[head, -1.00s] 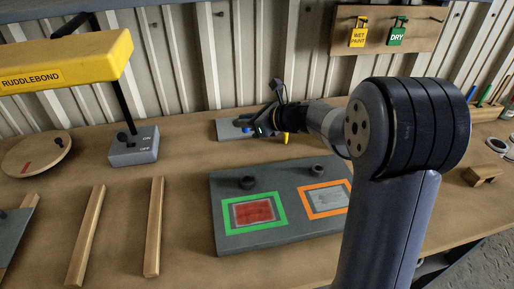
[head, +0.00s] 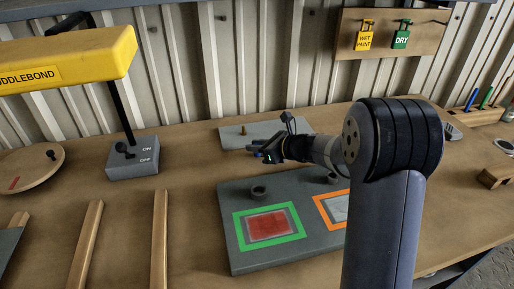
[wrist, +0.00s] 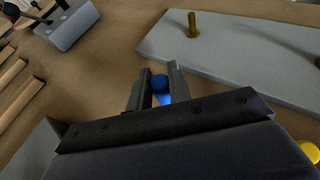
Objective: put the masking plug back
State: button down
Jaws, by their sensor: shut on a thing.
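My gripper (head: 260,152) is shut on a small blue plug (wrist: 160,83), held upright between its two fingertips in the wrist view. The gripper is at the near-left side of a grey plate (head: 270,128) at the back of the bench. A bare brass peg (head: 243,129) stands on that plate; it also shows in the wrist view (wrist: 193,27), beyond and right of the held plug. A second peg shows only partly at the right edge of the wrist view. A yellow piece (wrist: 307,151) is at the lower right of the wrist view; my arm hides it in the head view.
A grey switch box (head: 133,158) stands left under a yellow lamp (head: 70,58). Wooden rails (head: 160,240) lie at front left.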

jog(key=shift+f, duration=0.2)
jog(key=c, duration=1.3)
grip_release()
jog(key=shift+r, duration=0.25)
jog(key=v, duration=1.2)
jog(key=shift+s+f, duration=0.1)
jog(key=shift+f, duration=0.1)
